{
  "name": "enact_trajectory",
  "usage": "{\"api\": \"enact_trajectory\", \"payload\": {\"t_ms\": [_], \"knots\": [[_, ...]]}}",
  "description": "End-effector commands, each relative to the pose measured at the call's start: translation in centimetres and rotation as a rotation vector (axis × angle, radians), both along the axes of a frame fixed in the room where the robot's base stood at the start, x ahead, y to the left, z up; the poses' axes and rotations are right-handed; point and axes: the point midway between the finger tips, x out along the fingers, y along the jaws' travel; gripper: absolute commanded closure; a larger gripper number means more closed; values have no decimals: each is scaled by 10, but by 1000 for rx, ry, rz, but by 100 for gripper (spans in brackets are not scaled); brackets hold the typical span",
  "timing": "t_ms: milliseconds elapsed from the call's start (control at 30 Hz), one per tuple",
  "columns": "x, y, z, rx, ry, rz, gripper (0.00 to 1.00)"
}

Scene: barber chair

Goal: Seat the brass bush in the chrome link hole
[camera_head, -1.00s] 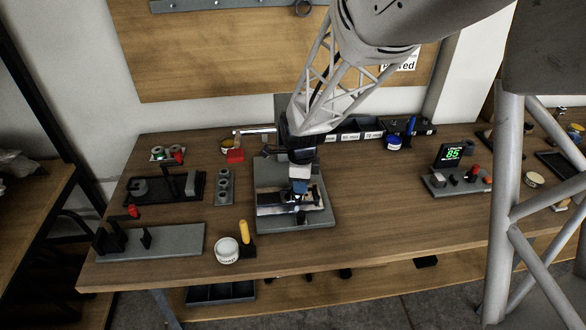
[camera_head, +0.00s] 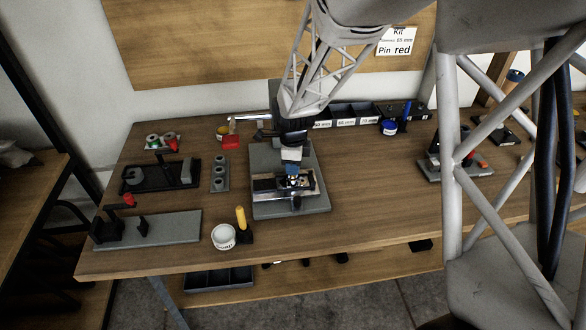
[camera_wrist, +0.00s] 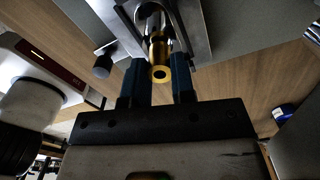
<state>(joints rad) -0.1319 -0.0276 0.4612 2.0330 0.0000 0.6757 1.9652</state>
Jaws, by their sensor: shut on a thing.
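The brass bush (camera_wrist: 159,62) is a short gold tube with its open end facing the wrist camera. My gripper (camera_wrist: 159,78) has two blue fingers shut on the bush, one on each side. The bright chrome link (camera_wrist: 194,22) is beyond the bush in the wrist view. The bush's far end is at or very close to the link; I cannot tell whether it is in the hole. In the head view my gripper (camera_head: 292,171) is low over the grey fixture (camera_head: 312,204), with the chrome part beneath it; the bush is too small to make out there.
A white tub (camera_head: 223,237) and a yellow-handled tool (camera_head: 241,218) stand left of the fixture's front. Grey blocks and trays fill the left of the bench. A blue-lidded jar (camera_head: 389,128) and labelled bins (camera_head: 340,113) are behind.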

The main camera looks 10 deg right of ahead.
Motion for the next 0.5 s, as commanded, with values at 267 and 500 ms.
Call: {"api": "enact_trajectory", "payload": {"t_ms": [267, 500], "knots": [[0, 0, -17, 0, -1, 0, 100], [0, 0, -17, 0, -1, 0, 100]]}}
